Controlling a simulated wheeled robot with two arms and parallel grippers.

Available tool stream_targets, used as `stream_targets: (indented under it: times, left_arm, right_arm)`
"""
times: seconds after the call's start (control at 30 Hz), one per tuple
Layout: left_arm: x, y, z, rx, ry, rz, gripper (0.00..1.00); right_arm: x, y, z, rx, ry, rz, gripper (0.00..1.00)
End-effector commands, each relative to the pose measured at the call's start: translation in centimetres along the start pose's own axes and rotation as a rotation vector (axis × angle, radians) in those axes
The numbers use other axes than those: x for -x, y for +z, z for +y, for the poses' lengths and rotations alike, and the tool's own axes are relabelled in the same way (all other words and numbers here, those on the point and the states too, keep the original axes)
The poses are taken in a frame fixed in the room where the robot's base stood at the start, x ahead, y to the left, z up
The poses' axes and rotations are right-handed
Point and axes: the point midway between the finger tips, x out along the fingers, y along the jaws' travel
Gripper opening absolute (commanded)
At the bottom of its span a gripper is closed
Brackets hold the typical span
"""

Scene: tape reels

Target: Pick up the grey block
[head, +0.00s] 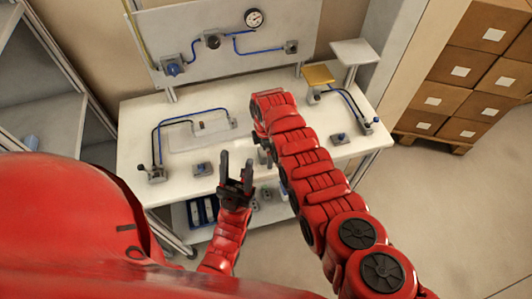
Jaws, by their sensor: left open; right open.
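Several small grey blocks show on the white bench in the head view; I cannot tell which one the task means.
The white bench (139,125) carries grey fittings with blue hoses at left and right, and a yellow-topped stand (318,75). A back panel (205,22) holds a gauge (254,18). Stacked cardboard boxes (490,34) stand at right. Blue-fronted bins sit under the bench.

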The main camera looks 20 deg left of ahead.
Motion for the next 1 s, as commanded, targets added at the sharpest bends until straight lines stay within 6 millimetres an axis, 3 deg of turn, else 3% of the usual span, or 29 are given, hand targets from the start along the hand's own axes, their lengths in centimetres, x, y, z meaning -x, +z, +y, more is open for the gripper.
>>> stream_targets:
  times: [0.2,0.73,1.0]
  left_arm:
    - [0.01,0.0,0.0,0.0,0.0,0.0,0.5]
    - [0.0,0.0,0.0,0.0,0.0,0.0,0.5]
    - [0.04,0.01,0.0,0.0,0.0,0.0,0.5]
  right_arm:
    - [-0.02,0.01,0.03,0.0,0.001,0.0,0.97]
    - [0.01,0.04,0.06,-0.001,0.002,0.0,0.02]
    - [0.05,0.01,0.09,-0.001,0.002,0.0,0.0]
